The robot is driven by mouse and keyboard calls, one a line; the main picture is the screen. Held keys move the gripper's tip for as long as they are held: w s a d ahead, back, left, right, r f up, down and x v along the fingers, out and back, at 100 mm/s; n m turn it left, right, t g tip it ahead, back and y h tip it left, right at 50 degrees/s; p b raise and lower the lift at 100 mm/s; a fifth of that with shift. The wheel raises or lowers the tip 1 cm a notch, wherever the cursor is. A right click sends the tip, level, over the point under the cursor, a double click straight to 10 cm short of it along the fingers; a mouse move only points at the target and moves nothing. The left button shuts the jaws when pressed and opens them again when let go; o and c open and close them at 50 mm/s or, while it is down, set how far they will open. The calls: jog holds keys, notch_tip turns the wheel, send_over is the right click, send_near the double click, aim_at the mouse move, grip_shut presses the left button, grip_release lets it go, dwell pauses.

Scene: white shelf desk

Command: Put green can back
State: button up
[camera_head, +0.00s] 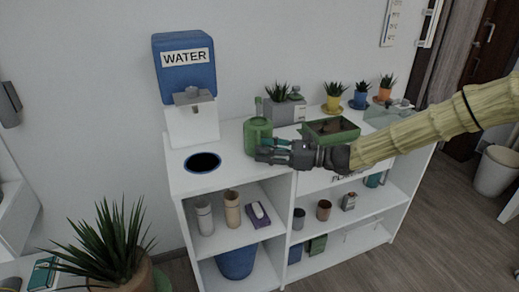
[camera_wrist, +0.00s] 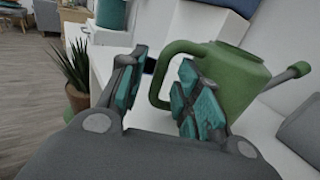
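The green can (camera_head: 257,137) is a watering can with a spout and a loop handle. It stands upright on the top of the white shelf desk (camera_head: 228,170). In the wrist view the can (camera_wrist: 232,72) is at the upper right, with its spout pointing right. My gripper (camera_head: 262,150) is at the front of the can in the head view and hides part of its lower body. In the wrist view my gripper (camera_wrist: 158,92) is open, and the can's handle shows in the gap between the teal-padded fingers. I cannot tell whether a finger touches it.
A blue water dispenser (camera_head: 184,68) stands behind left, near a round dark hole (camera_head: 203,162) in the top. A green planter box (camera_head: 331,130), a grey planter (camera_head: 285,110) and small potted plants stand to the right. Several items fill the shelves below.

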jog(key=v, duration=1)
jog(key=s+a+f+n+g+h, duration=0.1)
jog(key=s+f+n+g+h, duration=0.15)
jog(key=s+f, duration=0.55)
jog(key=s+a+f+n+g+h, duration=0.1)
jog(key=s+f+h, duration=0.25)
jog(key=f, duration=0.85)
jog(key=s+a+f+n+g+h, duration=0.1)
jog(key=s+f+n+g+h, duration=0.15)
jog(key=s+f, duration=0.55)
jog(key=s+d+f+n+h, duration=0.4)
jog(key=s+f+n, duration=0.3)
jog(key=s+f, duration=0.2)
jog(key=s+d+f+n+t+h, duration=0.1)
jog(key=s+d+f+n+h, duration=0.4)
jog(key=s, duration=0.9)
notch_tip(320, 180, down, 4)
jog(key=d+n+p, duration=0.1)
jog(key=n, duration=0.2)
